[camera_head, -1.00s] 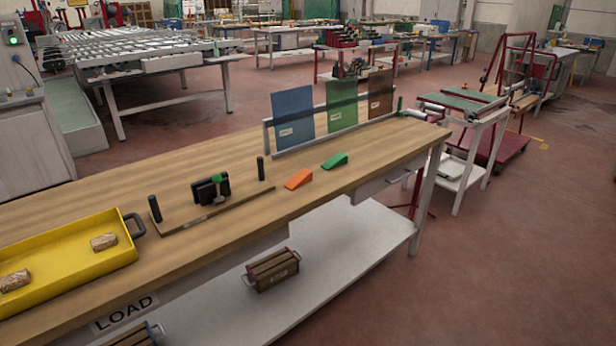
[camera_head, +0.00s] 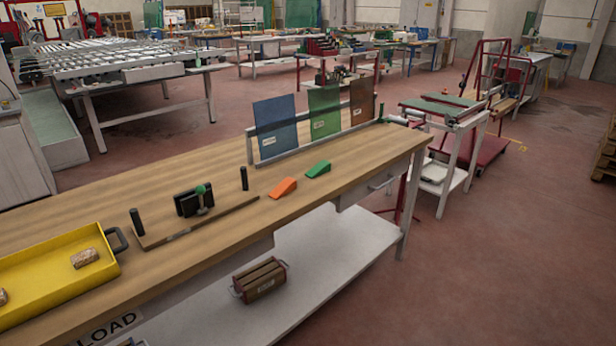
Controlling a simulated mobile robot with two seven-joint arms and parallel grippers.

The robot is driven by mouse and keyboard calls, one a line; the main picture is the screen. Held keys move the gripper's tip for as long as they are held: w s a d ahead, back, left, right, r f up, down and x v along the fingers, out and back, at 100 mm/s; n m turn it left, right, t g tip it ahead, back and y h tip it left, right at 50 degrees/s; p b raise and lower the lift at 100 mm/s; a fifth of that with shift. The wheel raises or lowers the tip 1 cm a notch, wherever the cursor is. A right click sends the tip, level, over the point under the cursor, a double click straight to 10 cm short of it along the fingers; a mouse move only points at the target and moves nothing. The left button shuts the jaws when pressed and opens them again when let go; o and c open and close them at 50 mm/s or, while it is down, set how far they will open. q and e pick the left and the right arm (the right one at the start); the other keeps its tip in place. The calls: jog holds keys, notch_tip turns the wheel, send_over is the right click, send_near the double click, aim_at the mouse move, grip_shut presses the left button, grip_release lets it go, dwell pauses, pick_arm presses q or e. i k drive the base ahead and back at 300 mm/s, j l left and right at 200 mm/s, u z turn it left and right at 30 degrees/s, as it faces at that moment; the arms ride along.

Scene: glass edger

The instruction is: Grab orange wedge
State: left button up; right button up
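The orange wedge (camera_head: 283,188) lies on the wooden workbench (camera_head: 330,190), near its front edge. A green wedge (camera_head: 318,168) lies just to its right and a little farther back, apart from it. Nothing covers the orange wedge. Neither of my grippers shows in the head view.
Left of the wedge is a wooden strip with black posts and a black clamp (camera_head: 194,201). A yellow tray (camera_head: 62,262) with cork-like blocks is at the far left. A rack of coloured panels (camera_head: 275,122) stands behind. A brown crate (camera_head: 260,280) sits on the lower shelf.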

aim_at(289, 184)
jog(key=i+l+u, duration=0.25)
jog(key=i+l, duration=0.9)
